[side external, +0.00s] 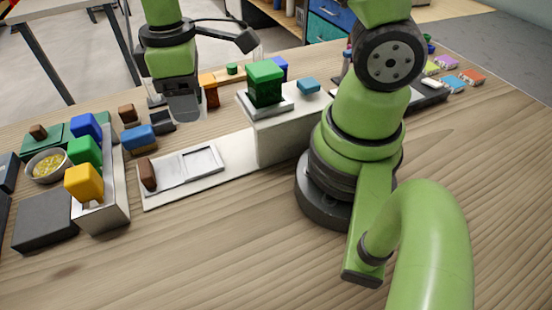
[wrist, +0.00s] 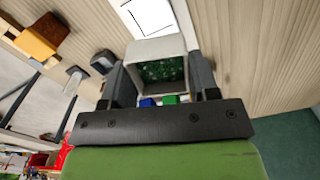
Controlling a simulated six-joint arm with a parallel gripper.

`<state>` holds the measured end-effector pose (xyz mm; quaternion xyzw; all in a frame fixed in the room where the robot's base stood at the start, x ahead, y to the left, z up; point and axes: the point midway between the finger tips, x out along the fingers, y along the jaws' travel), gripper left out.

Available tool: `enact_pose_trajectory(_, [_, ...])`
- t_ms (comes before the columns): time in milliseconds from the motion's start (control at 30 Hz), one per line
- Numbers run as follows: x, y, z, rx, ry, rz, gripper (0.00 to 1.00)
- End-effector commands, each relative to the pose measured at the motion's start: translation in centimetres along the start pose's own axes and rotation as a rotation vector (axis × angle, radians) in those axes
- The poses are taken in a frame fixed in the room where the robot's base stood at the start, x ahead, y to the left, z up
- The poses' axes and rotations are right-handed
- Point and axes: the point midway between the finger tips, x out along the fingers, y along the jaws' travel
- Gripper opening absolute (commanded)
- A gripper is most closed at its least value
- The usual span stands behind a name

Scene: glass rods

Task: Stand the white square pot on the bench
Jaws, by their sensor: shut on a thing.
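The white square pot (wrist: 158,47) shows in the wrist view, with speckled dark green filling (wrist: 162,70) inside its square rim. My gripper (wrist: 160,75) has one dark finger on each side of the pot and is shut on it. In the side view my gripper (side external: 180,103) points down over the back left of the bench (side external: 230,215); the pot cannot be made out there. Whether the pot touches anything below is hidden.
A white board (side external: 180,192) with a square outline and a brown block (side external: 147,174) lies in front. A white stand (side external: 285,133) carrying a green block (side external: 265,82) is to the right. A grey rack (side external: 113,190) with coloured blocks is at left. The front bench is clear.

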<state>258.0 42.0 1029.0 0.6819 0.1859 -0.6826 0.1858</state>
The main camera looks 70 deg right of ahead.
Motion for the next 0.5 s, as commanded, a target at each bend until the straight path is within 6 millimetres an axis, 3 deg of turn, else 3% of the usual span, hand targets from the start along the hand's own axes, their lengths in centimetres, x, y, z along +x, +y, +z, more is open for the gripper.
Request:
enact_pose_trajectory(100, [1.9, -3.4, 0.2, -0.383, -0.008, -0.004, 0.3])
enact_pose_trajectory(300, [3.9, -7.2, 1.0, -0.875, -0.005, -0.003, 0.3])
enact_pose_trajectory(500, [4.5, -8.3, 1.4, -1.042, -0.001, 0.0, 0.3])
